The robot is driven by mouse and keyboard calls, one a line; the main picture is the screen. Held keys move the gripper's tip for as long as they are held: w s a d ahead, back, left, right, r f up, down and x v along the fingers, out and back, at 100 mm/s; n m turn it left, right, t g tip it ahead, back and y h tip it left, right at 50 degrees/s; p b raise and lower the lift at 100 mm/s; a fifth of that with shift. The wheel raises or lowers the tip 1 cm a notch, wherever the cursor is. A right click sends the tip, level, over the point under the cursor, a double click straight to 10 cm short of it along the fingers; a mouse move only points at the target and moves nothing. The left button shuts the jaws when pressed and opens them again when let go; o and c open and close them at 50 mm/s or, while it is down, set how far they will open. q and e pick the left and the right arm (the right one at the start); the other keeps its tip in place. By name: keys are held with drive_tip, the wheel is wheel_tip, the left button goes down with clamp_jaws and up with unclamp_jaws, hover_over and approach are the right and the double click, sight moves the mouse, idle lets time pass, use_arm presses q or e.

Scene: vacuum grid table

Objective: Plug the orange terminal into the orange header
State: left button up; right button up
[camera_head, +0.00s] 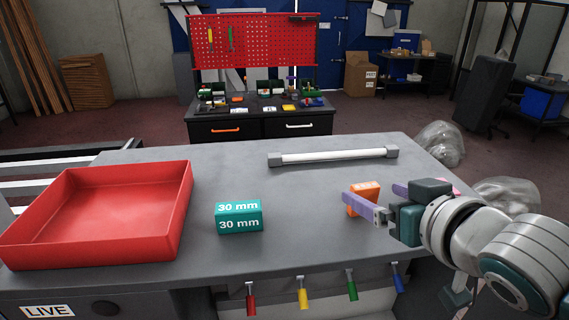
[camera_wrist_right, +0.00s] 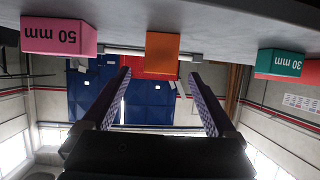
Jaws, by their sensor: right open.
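An orange block (camera_head: 364,196) stands on the grey table, partly hidden by my right gripper; it also shows in the right wrist view (camera_wrist_right: 162,53). No lettering is readable on it. My right gripper (camera_wrist_right: 160,75) is open and empty, with its two purple fingers apart. In the wrist view the block appears upside down, just beyond the fingertips and between their lines. In the head view the near finger passes in front of the block. I cannot make out an orange terminal or orange header as such. My left gripper is not in view.
A teal "30 mm" block (camera_head: 239,217) stands mid-table, left of the orange block. A pink "50 mm" block (camera_wrist_right: 58,37) is partly hidden behind my right wrist. A red tray (camera_head: 186,205) is at the left. A white tube (camera_head: 333,156) lies behind. A bench (camera_head: 262,124) holds small items.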

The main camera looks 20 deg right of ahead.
sight(368, 190)
drive_tip(key=shift+x, duration=1.55)
drive_tip(key=shift+a, duration=0.1)
drive_tip(key=shift+c, duration=0.4)
drive_tip(key=c, duration=1.4)
